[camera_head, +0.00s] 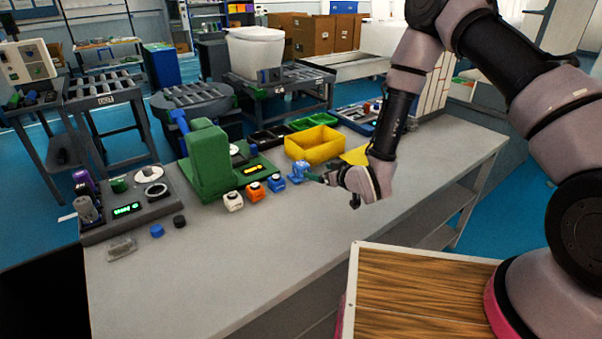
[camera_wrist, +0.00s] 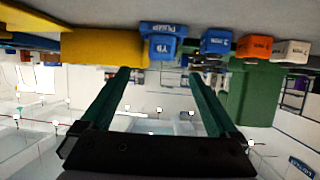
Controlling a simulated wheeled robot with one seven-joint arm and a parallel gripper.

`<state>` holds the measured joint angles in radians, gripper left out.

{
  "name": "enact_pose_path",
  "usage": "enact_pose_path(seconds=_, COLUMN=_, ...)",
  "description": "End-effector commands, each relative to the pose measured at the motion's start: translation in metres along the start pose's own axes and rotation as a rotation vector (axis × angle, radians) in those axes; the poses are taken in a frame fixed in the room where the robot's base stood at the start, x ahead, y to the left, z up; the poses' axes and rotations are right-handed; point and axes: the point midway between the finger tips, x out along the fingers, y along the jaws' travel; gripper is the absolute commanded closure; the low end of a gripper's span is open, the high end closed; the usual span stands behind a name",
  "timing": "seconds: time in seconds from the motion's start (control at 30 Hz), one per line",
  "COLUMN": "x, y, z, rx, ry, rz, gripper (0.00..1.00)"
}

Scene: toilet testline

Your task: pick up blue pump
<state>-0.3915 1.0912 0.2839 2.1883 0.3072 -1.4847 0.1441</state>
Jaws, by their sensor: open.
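The blue pump (camera_head: 297,171) stands on the grey bench in front of the yellow bin. In the upside-down wrist view the blue pump (camera_wrist: 162,42) shows lettering that seems to read "PUMP". My gripper (camera_head: 320,178) is just to the right of the pump in the head view. In the wrist view my gripper (camera_wrist: 160,75) has its two green fingers spread apart with nothing between them. The pump appears just past the fingertips, roughly centred between them. I cannot tell the exact gap.
A blue cube (camera_head: 277,183), an orange cube (camera_head: 255,191) and a white cube (camera_head: 233,201) stand in a row left of the pump. The yellow bin (camera_head: 318,145) and green machine (camera_head: 207,163) stand behind. The bench front (camera_head: 270,240) is clear.

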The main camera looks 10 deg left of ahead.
Motion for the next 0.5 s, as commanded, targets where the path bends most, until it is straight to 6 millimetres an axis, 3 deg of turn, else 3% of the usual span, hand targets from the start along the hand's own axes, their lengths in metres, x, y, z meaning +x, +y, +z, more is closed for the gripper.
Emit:
enact_pose_path(seconds=0.23, x=0.039, y=-0.001, z=0.000, rx=-0.002, ry=0.003, rz=-0.002, gripper=0.05)
enact_pose_path(seconds=0.5, x=0.062, y=-0.002, z=-0.003, rx=-0.002, ry=0.004, rz=-0.002, gripper=0.05)
